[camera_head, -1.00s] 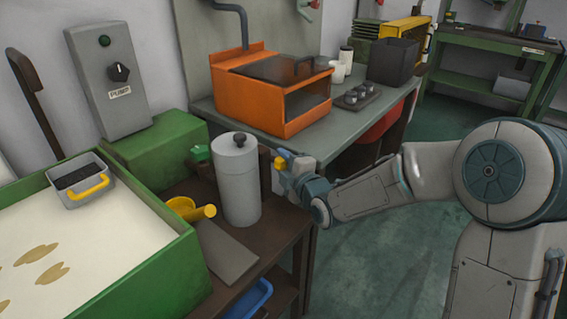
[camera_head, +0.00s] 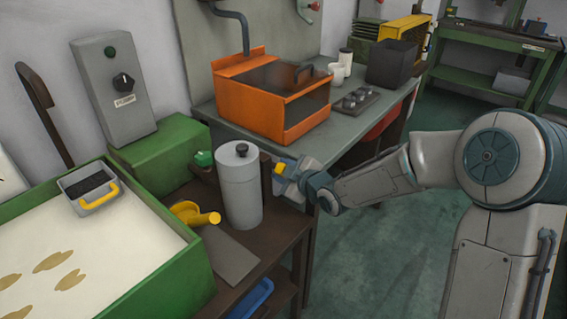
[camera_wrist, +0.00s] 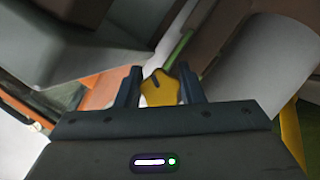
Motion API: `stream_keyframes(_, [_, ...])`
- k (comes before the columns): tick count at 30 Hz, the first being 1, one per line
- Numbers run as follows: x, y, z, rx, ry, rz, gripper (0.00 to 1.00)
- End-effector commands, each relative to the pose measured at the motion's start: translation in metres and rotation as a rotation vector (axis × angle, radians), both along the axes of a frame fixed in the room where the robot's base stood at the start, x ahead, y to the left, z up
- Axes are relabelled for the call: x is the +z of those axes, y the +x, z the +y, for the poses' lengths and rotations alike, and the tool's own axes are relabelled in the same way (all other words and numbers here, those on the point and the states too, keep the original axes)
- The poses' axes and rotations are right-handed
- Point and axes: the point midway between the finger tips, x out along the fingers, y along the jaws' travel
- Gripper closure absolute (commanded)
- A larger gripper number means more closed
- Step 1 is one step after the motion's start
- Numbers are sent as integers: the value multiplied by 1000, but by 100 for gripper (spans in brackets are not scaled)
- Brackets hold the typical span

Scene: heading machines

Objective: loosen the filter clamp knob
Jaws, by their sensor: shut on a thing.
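A yellow lobed knob (camera_wrist: 161,88) sits between the two dark fingers in the wrist view. In the head view it is a small yellow spot (camera_head: 279,168) at the fingertips, right of the grey canister (camera_head: 240,188). My gripper (camera_head: 281,170) is shut on this knob; its fingers also show in the wrist view (camera_wrist: 160,88). A green bar (camera_wrist: 178,50) shows just behind the knob in the wrist view. I cannot tell how the knob is fixed there, as the fingers hide its base.
A yellow scoop (camera_head: 194,213) lies left of the canister on the brown stand (camera_head: 281,232). A green-walled tray (camera_head: 180,263) of pale material fills the left. An orange box (camera_head: 262,100) sits on the bench behind. Open floor (camera_head: 370,260) lies to the right.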

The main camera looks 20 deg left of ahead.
Motion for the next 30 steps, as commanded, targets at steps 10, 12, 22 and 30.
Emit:
stream_keyframes(10, [0, 0, 0, 0, 42, 102, 88])
stream_keyframes(12, [0, 0, 0, 0, 44, 107, 88])
stream_keyframes(22, [-1, 0, 0, 0, 46, 111, 88])
stream_keyframes(30, [-1, 0, 0, 0, 45, 110, 44])
